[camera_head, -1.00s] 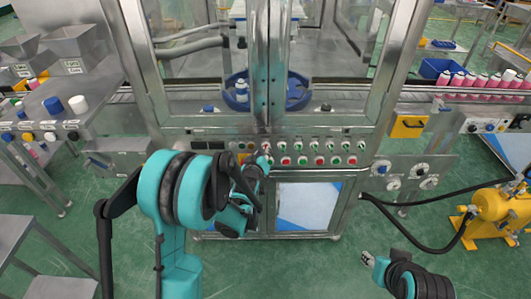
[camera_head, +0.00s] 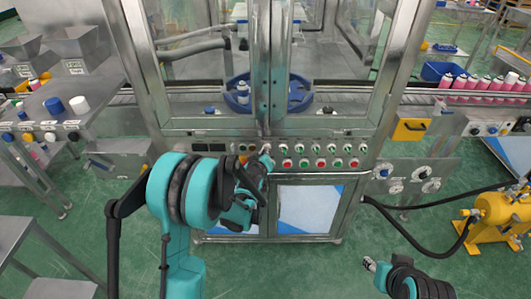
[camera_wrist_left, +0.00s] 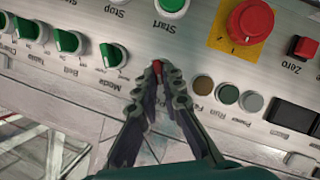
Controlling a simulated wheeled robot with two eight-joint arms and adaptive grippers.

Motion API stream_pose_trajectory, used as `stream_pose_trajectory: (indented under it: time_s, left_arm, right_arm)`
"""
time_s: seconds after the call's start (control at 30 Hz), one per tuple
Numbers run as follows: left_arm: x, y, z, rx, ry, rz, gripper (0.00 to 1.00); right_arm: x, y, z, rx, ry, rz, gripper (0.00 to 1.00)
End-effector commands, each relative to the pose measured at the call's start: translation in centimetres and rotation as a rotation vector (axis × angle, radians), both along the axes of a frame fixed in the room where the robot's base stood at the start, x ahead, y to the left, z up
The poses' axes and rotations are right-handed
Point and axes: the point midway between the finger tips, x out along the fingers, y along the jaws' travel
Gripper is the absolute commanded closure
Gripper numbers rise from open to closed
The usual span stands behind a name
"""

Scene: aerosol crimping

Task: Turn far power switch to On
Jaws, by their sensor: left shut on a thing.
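My left gripper (camera_head: 267,150) is at the control panel (camera_wrist_left: 215,55) on the machine's front. In the left wrist view, its fingertips (camera_wrist_left: 140,68) are closed around a small switch with a red part (camera_wrist_left: 126,72) showing between them. Most of this switch, its label and its exact setting are hidden by the fingers. The row of green-handled selector switches (camera_wrist_left: 68,42) continues beside it, with labels such as Mode, Belt and Table upside down. My right gripper (camera_head: 371,264) hangs low over the floor, away from the panel; its fingers are too small to read.
A big red stop button (camera_wrist_left: 250,20) on a yellow plate, a green Start button (camera_wrist_left: 171,5) and a red Zero button (camera_wrist_left: 303,48) are close to the left gripper. Indicator lamps (camera_wrist_left: 228,95) line the same panel. A yellow pump (camera_head: 497,215) with black hoses stands right.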

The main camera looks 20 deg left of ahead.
Motion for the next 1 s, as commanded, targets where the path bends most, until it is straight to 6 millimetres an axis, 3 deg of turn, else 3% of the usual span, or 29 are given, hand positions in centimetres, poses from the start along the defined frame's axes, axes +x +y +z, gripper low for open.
stream_pose_trajectory:
  time_s: [0.37,1.0]
  left_arm:
    - [0.02,-0.31,0.09,0.169,0.050,-0.001,1.00]
    - [0.26,-1.01,-0.02,0.730,0.211,0.000,1.00]
  right_arm:
    - [0.00,0.00,0.12,0.000,0.000,0.000,0.60]
    - [0.00,0.00,-0.66,0.000,0.000,0.000,0.60]
